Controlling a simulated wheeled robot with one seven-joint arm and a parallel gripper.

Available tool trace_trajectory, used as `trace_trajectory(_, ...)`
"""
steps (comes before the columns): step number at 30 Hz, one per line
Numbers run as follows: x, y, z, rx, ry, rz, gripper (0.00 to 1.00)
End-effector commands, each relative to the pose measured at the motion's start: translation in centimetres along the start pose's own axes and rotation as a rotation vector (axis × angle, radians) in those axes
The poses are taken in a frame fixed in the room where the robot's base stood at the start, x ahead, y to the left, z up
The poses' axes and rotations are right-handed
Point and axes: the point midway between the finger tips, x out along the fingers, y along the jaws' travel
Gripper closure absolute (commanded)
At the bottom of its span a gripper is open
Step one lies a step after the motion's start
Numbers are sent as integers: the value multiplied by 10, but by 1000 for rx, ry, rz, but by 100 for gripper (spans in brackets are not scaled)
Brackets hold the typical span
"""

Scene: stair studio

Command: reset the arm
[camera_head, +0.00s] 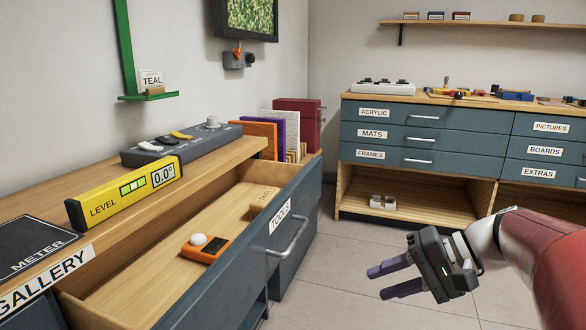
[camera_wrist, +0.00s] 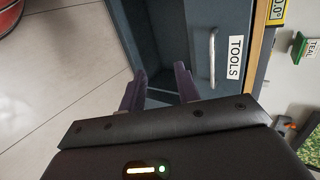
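My gripper (camera_head: 388,279) hangs over the open floor at the right of the head view, with its two purple fingers spread apart and nothing between them. The fingers point left, toward the open drawer labelled TOOLS (camera_head: 240,262), and stay clear of it. In the wrist view my gripper (camera_wrist: 160,88) shows both fingers apart, with the drawer front (camera_wrist: 238,25) and its handle beyond them. My red and white arm enters from the right edge.
The open drawer holds an orange device (camera_head: 207,253) with a white dome. A yellow level (camera_head: 125,190) lies on the counter above. A blue cabinet (camera_head: 425,137) stands at the back right. Grey floor (camera_head: 340,285) is clear around my gripper.

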Motion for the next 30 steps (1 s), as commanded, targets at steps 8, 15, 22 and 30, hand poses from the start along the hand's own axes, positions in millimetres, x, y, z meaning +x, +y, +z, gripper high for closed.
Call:
trace_trajectory(8,20,11,78,-117,49,429,68)
trace_trajectory(15,2,35,121,-392,245,784,68)
trace_trajectory(22,-8,40,126,-530,349,875,68)
trace_trajectory(30,-8,42,126,-534,353,880,68)
